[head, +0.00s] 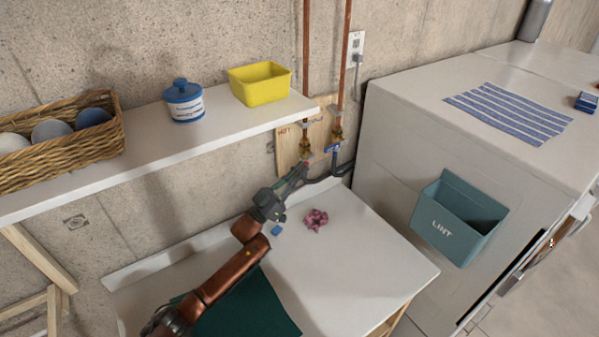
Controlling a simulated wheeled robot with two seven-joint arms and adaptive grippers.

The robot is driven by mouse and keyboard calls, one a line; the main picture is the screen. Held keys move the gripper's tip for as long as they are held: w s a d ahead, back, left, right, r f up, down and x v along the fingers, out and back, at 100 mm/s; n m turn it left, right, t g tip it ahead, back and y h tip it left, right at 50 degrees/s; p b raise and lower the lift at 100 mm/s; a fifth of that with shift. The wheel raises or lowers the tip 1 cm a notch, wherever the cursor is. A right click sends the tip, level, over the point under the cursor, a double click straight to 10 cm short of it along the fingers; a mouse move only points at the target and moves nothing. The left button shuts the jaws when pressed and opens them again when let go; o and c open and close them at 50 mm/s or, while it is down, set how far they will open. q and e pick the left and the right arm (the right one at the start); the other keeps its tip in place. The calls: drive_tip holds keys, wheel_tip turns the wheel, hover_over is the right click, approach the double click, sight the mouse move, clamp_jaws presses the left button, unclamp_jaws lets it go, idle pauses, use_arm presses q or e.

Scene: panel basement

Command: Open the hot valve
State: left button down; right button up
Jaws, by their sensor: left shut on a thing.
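The hot valve (306,152) is a brass fitting at the lower end of the left copper pipe, in front of a wooden board (287,147) marked "HOT". A small bit of red shows just below it, beside my fingertips. My left gripper (301,168) reaches up from the lower left and is shut on the hot valve's handle, which its fingers mostly hide. How far the handle is turned cannot be made out. The cold valve (334,145), with a blue handle, is just to the right, apart from the gripper. My right gripper is out of view.
A white shelf (235,128) with a yellow bin (260,83), a blue-lidded jar (183,101) and a wicker basket (60,145) overhangs on the left. A pink scrunchie (316,220) lies on the white table (370,255). A white appliance (390,160) with a lint bin (457,218) stands right.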

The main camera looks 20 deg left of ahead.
use_arm(q)
drive_tip(key=c, duration=2.1)
unclamp_jaws()
drive_tip(key=v, duration=0.7)
drive_tip(key=shift+s, duration=0.2)
drive_tip(key=shift+a+f, duration=0.1)
drive_tip(key=shift+a, duration=0.05)
drive_tip(key=shift+c, duration=0.4)
